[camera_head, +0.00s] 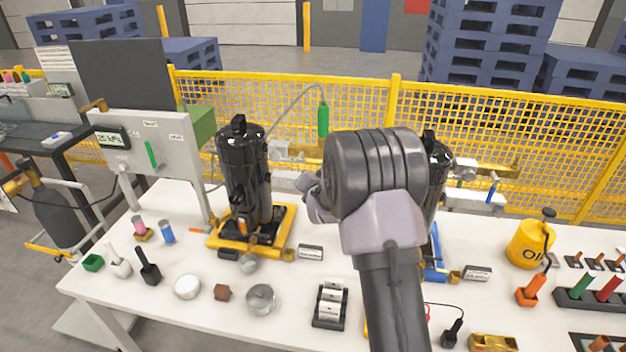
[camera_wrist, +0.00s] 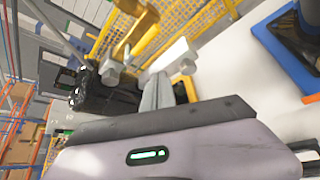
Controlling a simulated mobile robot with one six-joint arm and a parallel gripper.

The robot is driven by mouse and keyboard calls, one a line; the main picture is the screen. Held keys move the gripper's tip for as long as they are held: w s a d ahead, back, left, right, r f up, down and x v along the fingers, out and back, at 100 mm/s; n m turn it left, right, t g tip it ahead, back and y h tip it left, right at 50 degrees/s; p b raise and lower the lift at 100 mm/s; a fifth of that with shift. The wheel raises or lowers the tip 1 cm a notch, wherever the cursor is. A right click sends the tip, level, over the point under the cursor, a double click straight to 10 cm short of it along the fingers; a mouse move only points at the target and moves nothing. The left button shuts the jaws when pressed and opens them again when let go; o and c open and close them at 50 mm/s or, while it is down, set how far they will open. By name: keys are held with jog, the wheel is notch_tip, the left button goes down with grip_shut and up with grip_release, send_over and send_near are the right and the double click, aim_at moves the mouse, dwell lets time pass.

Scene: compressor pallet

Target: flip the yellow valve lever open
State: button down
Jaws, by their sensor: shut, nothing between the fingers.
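A yellow-brass part (camera_wrist: 136,32) shows at the top of the wrist view, beyond a pale block (camera_wrist: 170,58). I cannot tell whether it is the yellow valve lever. In the head view a brass-coloured fitting (camera_head: 306,151) sits on the pale pipework between the two black compressors, partly hidden by my wrist. My gripper (camera_wrist: 157,88) is shut and empty, its grey fingers pointing toward the pale block; I cannot tell if they touch it. In the head view my arm hides most of the gripper and the pipework behind it.
A black compressor (camera_head: 243,175) on a yellow base stands left of my arm; another (camera_head: 436,180) is partly hidden behind it. A green handle (camera_head: 323,121) stands upright above the pipework. Small parts crowd the white table (camera_head: 270,325). A yellow mesh fence (camera_head: 360,110) runs behind.

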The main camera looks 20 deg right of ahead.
jog(key=s+a+r, duration=0.2)
jog(key=s, duration=0.1)
jog(key=shift+a, duration=0.1)
dwell(0.3)
